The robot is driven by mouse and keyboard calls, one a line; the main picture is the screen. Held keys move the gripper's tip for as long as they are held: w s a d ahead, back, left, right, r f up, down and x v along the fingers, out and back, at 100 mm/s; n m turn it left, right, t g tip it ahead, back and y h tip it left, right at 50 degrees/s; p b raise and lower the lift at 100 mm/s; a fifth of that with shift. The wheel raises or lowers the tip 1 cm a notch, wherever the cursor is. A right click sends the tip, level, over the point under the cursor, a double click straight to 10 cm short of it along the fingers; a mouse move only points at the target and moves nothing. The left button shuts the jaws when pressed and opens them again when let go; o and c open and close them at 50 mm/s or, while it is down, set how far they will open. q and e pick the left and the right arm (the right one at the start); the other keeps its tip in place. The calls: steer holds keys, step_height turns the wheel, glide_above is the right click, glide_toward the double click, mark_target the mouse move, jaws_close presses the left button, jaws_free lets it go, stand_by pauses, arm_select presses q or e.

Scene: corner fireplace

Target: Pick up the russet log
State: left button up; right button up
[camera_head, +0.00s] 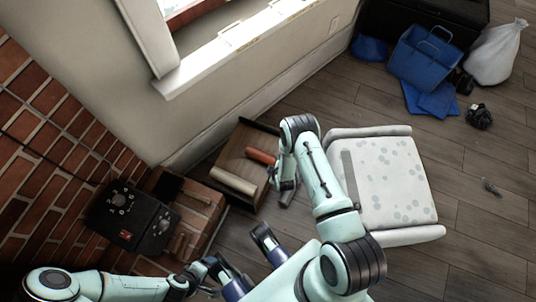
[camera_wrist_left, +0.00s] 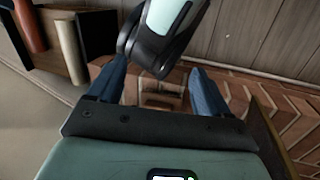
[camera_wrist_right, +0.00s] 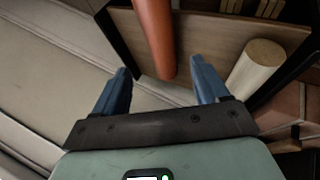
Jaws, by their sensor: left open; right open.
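The russet log (camera_head: 260,156) lies in a wooden-floored holder beside the wall, next to a cream log (camera_head: 233,179). My right gripper (camera_head: 281,176) is at the russet log's near end, partly hidden by its own arm. In the right wrist view, the russet log (camera_wrist_right: 154,35) points down between the open fingers (camera_wrist_right: 160,80), with its end near the fingertips; contact cannot be told. The cream log (camera_wrist_right: 256,64) is right of them. My left gripper (camera_head: 205,272) is open and empty at lower left; its wrist view shows the russet log (camera_wrist_left: 29,25) at top left.
The log holder (camera_head: 236,144) has dark raised sides. A brick ledge (camera_head: 200,203) and a black box with knobs (camera_head: 130,215) stand to its left. A pale spotted seat (camera_head: 385,180) is close on the right. Open floor (camera_head: 480,170) lies beyond it.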

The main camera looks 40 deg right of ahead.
mark_target(271, 161)
steer(key=b+x, duration=0.3)
steer(key=x, duration=0.5)
steer(key=b+x, duration=0.2)
steer(key=x, duration=0.1)
steer(key=shift+w+d+f, duration=0.1)
steer(key=shift+f, duration=0.3)
steer(key=shift+w+d+f, duration=0.1)
steer(key=shift+w+f, duration=0.2)
arm_select(q)
steer(key=w+a+f+t+y, duration=0.1)
steer(key=w+a+f+t, duration=0.1)
steer(key=w+a+f, duration=0.2)
step_height(271, 161, down, 2)
steer(key=w, duration=0.2)
steer(key=shift+w+f+n, duration=0.15)
steer(key=shift+w+n, duration=0.15)
steer(key=shift+a, duration=0.1)
arm_select(e)
steer(key=shift+r, duration=0.1)
steer(key=c, duration=1.2)
steer(key=shift+w+r, duration=0.1)
